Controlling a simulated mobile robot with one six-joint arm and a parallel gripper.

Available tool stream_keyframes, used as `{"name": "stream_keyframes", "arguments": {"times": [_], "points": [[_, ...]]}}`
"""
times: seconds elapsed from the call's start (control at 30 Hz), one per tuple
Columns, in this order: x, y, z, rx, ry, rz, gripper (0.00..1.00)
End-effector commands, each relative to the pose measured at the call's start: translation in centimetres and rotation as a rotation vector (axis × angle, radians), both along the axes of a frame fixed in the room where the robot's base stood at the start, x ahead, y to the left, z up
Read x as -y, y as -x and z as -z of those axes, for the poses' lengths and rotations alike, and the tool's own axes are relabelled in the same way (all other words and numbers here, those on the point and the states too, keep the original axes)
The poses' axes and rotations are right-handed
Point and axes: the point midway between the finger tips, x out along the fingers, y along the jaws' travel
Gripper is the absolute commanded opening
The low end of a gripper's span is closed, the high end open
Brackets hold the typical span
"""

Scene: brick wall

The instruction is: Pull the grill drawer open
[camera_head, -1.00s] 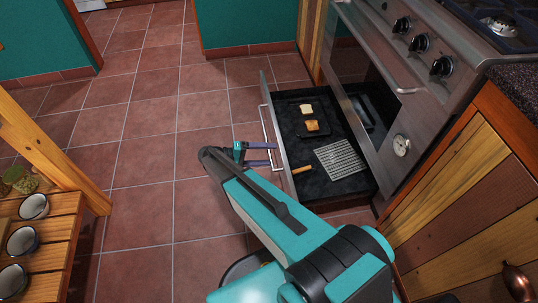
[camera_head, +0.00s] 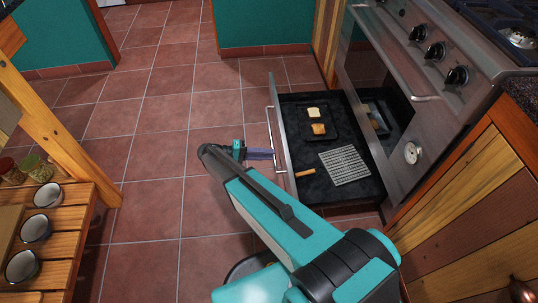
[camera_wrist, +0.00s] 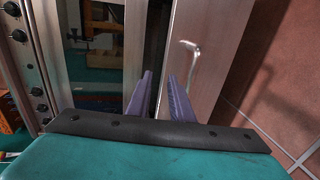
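The grill drawer (camera_head: 280,130) under the oven is pulled out, showing its dark interior. Its front panel also shows in the wrist view (camera_wrist: 212,40). The drawer's metal handle (camera_head: 273,140) runs along the front, and one end of it shows in the wrist view (camera_wrist: 190,47). My gripper (camera_head: 270,154) reaches the handle from the left in the head view. In the wrist view its two purple fingers (camera_wrist: 161,76) stand apart with a gap between them, and the handle end appears just beyond the right finger. Contact with the handle cannot be made out.
Toast slices (camera_head: 318,129) on a dark tray and a wire rack (camera_head: 345,166) with a wooden handle lie in the drawer. The oven (camera_head: 385,80) stands above it. A wooden shelf with cups (camera_head: 47,195) is at left. Tiled floor (camera_head: 160,120) between is clear.

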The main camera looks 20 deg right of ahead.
Motion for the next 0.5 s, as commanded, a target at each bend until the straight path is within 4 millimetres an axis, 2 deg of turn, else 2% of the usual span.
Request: {"name": "stream_keyframes", "arguments": {"times": [0.5], "points": [[-2.3,-0.7,-0.1,-0.001,-0.003,0.000,0.20]]}}
